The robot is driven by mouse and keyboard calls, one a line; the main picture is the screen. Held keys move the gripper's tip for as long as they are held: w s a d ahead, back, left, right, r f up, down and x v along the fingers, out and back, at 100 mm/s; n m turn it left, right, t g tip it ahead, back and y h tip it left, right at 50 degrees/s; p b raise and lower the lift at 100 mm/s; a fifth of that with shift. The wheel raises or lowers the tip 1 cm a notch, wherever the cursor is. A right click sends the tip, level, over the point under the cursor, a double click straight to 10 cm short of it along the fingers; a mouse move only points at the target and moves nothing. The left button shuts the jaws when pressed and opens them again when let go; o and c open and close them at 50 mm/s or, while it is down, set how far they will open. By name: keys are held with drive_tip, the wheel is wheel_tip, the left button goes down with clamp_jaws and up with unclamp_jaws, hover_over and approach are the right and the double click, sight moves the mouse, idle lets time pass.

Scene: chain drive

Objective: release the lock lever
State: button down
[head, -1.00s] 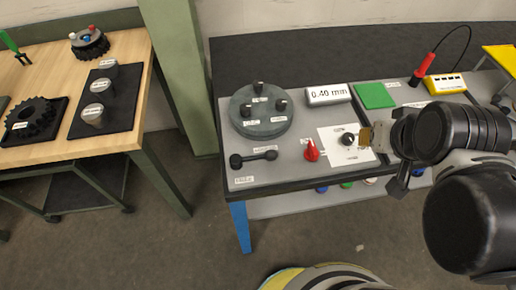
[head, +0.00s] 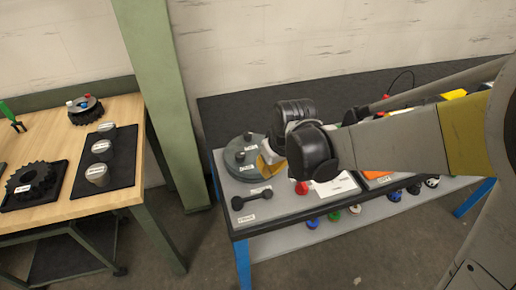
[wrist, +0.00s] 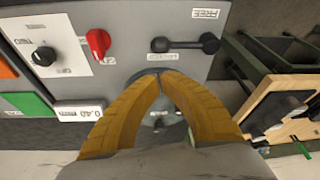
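The lock lever (head: 252,199) is a black bar with a round knob at each end, lying at the left front of the grey bench top. It also shows in the wrist view (wrist: 184,44), between a label at its middle and a "FREE" label (wrist: 206,13). My gripper (wrist: 160,76) has yellow fingers with their tips together and nothing between them.
A red knob (wrist: 98,42) and a black dial (wrist: 44,56) on a white plate sit beside the lever. A gauge marked 0.40 (wrist: 78,112) and a green pad (wrist: 28,104) are nearby. A wooden table (head: 60,140) with gears stands left, across a floor gap.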

sight(262, 188)
drive_tip(key=shift+f, duration=0.1)
drive_tip(key=b+x, duration=0.4)
drive_tip(key=x, duration=0.6)
idle(0.6)
